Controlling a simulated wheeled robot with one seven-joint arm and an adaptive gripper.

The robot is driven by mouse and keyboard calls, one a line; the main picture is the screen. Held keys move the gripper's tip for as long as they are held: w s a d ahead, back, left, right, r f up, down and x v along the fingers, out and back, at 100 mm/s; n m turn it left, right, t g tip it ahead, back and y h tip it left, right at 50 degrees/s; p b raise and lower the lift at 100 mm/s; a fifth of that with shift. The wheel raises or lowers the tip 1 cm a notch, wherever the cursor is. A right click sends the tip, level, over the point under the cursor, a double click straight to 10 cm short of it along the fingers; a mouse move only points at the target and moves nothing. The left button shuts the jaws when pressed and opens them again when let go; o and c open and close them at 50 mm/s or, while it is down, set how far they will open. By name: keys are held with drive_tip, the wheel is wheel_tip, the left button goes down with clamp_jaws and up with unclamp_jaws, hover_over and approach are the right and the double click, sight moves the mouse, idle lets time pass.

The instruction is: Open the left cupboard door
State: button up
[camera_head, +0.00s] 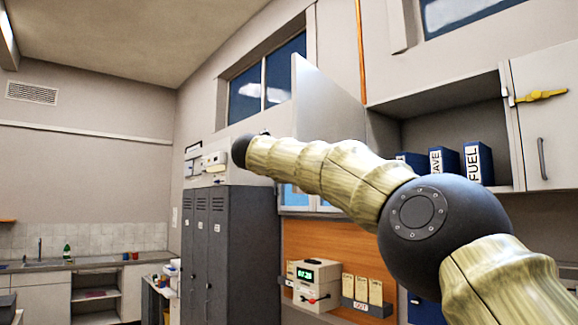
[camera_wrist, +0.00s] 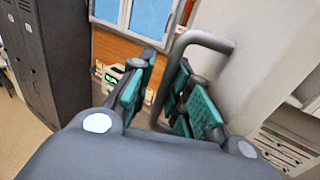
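The left cupboard door (camera_head: 328,98) stands swung well out from the wall cupboard in the head view, its pale panel facing left. In the wrist view the door (camera_wrist: 250,75) fills the right side, with its bent grey bar handle (camera_wrist: 205,38) reaching left and down. My gripper (camera_wrist: 166,72) has teal-padded fingers on either side of the handle. The fingers look apart, with some gap around the bar; any contact is unclear. In the head view my gripper is hidden.
The open compartment (camera_head: 450,113) holds several blue binders (camera_head: 478,163). The closed right door (camera_head: 545,115) has a yellow latch. Grey lockers (camera_head: 228,250) stand left. Below are an orange board (camera_head: 330,243) and a time-clock box (camera_head: 312,290).

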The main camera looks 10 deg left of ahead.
drive_tip(key=shift+s+a+f, duration=0.1)
drive_tip(key=v, duration=1.1)
drive_tip(key=shift+s, duration=0.4)
